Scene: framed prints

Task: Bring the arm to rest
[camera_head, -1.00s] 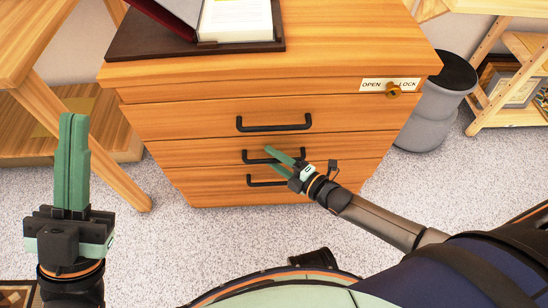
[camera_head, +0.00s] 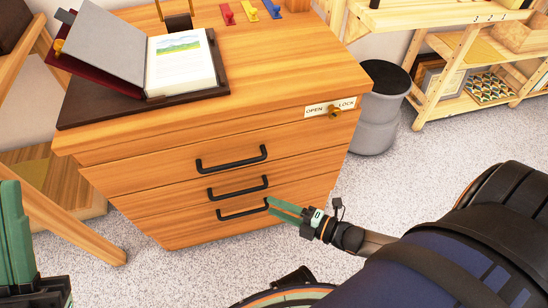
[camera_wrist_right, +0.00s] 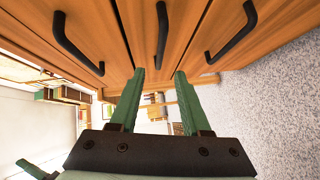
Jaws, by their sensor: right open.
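My right gripper (camera_head: 284,209) is open and empty, in front of the lower drawers of a wooden cabinet (camera_head: 292,140). Its green fingers lie close to the right end of the lowest black handle (camera_head: 243,208); I cannot tell whether they touch it. In the right wrist view the fingers (camera_wrist_right: 158,82) are spread apart with nothing between them, and black drawer handles show beyond. My left gripper (camera_head: 12,235) is at the left edge, fingers pointing up, partly cut off; the gap between its fingers is not clear. All drawers look closed.
On the cabinet top lie an open book (camera_head: 181,65) on a dark board and several coloured pieces (camera_head: 250,12). An OPEN/LOCK plate with a brass knob (camera_head: 335,113) is on the front. A grey bin (camera_head: 378,112) and wooden shelves (camera_head: 465,75) stand right. Speckled floor (camera_head: 420,160) is clear.

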